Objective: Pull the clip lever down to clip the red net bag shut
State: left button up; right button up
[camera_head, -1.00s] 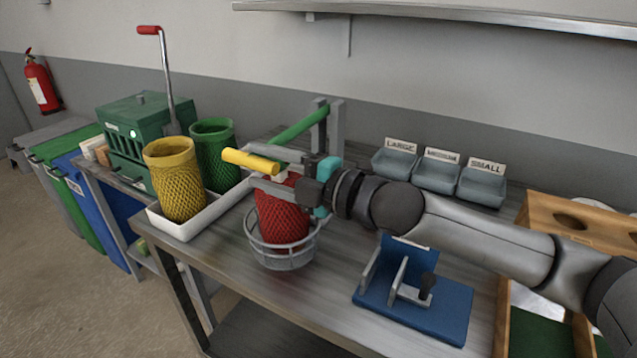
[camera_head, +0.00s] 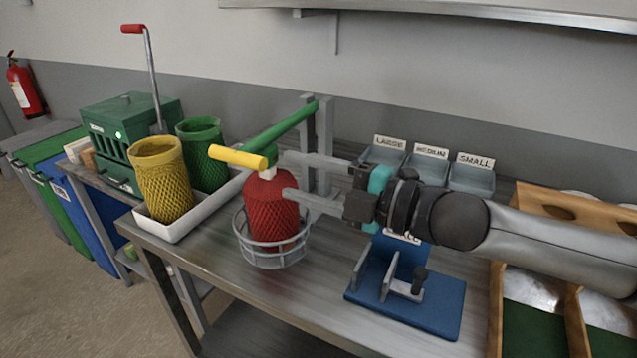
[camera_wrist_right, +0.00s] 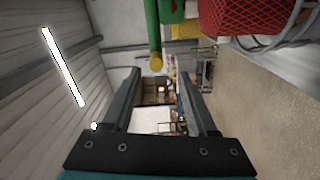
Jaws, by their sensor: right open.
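The red net bag (camera_head: 270,212) stands upright in a grey wire basket (camera_head: 272,255) at the table's front edge. Its top narrows to a neck with a small white piece just under the clip lever. The green clip lever (camera_head: 288,128) slopes down from a grey post to its yellow handle (camera_head: 238,157), above the bag. My right gripper (camera_head: 288,175) is open and empty, just right of the bag's top and below the lever. In the right wrist view, the lever (camera_wrist_right: 152,28) and red bag (camera_wrist_right: 245,16) show beyond the open fingers. My left gripper is not in view.
A white tray (camera_head: 178,229) with yellow and green net sleeves stands left of the basket. A blue fixture (camera_head: 418,307) sits below my right arm. Labelled grey bins (camera_head: 425,166) stand behind the arm, and a wooden rack is at right.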

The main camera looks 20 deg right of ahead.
jog(key=shift+v, duration=1.3)
